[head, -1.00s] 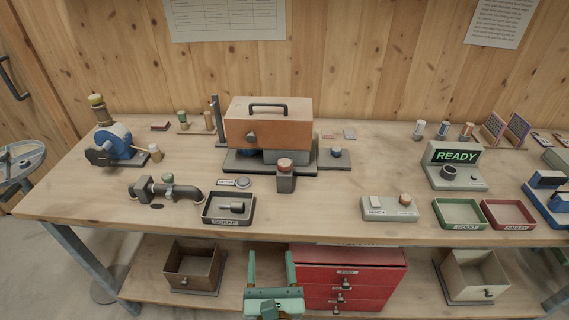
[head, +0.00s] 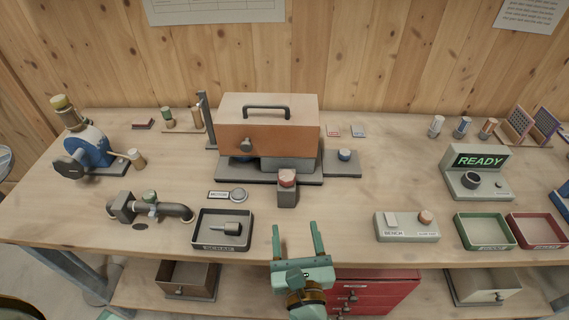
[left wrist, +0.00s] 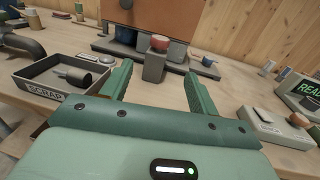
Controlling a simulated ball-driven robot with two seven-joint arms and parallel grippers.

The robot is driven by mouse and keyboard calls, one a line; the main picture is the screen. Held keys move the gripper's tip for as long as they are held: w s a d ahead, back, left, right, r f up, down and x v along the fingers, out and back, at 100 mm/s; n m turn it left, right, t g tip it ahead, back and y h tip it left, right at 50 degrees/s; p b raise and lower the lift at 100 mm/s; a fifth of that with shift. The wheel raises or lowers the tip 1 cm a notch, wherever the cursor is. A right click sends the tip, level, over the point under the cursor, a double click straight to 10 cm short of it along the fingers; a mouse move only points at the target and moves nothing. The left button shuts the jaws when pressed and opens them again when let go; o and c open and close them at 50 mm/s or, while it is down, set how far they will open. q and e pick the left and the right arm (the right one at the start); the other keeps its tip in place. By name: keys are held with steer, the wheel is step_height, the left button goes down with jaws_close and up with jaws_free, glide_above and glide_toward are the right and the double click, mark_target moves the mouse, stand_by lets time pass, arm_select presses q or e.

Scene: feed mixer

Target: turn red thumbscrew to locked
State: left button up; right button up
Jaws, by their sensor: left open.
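The red thumbscrew (head: 287,177) sits on top of a dark grey block (head: 287,197) in front of the orange-brown mixer housing. It also shows in the left wrist view (left wrist: 159,42), straight ahead between my fingers. My left gripper (head: 297,228) is open and empty, nearer the table's front edge than the block, its two green fingers pointing toward it. The fingers are apart from the block. Whether the thumbscrew is locked cannot be read from these frames. My right gripper is not in view.
A scrap tray (head: 194,244) holding a dark part lies left of my left gripper. A bench switch box (head: 407,235) stands to its right. The mixer housing (head: 268,130) with a handle stands behind the block. The tabletop (head: 345,205) between block and switch box is clear.

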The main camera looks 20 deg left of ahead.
arm_select(q)
glide_toward(287, 184)
steer(key=x, duration=0.3)
steer(key=shift+d+r, duration=0.1)
steer(key=x, duration=0.9)
steer(key=shift+w, duration=0.15)
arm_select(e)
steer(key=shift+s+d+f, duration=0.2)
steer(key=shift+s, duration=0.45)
arm_select(q)
steer(key=c, duration=1)
